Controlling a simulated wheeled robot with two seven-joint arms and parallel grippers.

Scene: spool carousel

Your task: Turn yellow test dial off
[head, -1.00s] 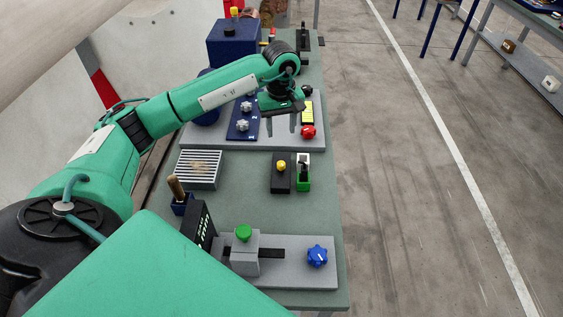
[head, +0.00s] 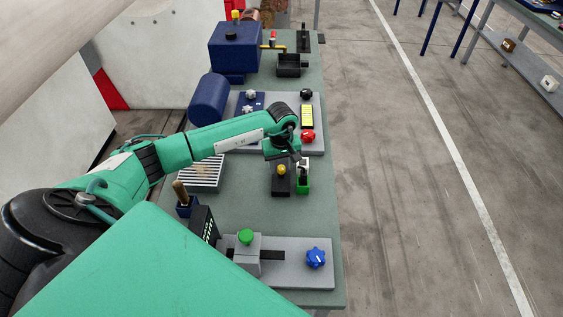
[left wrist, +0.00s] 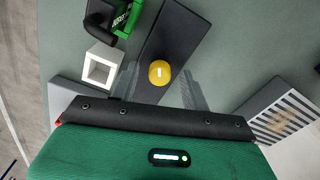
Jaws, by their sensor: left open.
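The yellow test dial (head: 282,169) sits on a black block (head: 281,187) near the middle of the bench. In the left wrist view the dial (left wrist: 159,72) shows a short white mark on its top, pointing roughly up and down the picture. My left gripper (head: 290,158) is open above the dial. In the left wrist view its two fingers (left wrist: 159,88) stand on either side of the dial, apart from it as far as I can see. How high the fingertips are above the block is hard to tell. My right gripper is not in view.
A vented grey box (head: 205,176) is to the left. A red knob (head: 308,136) is behind, and a blue knob (head: 316,258) is in front on a grey plate.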

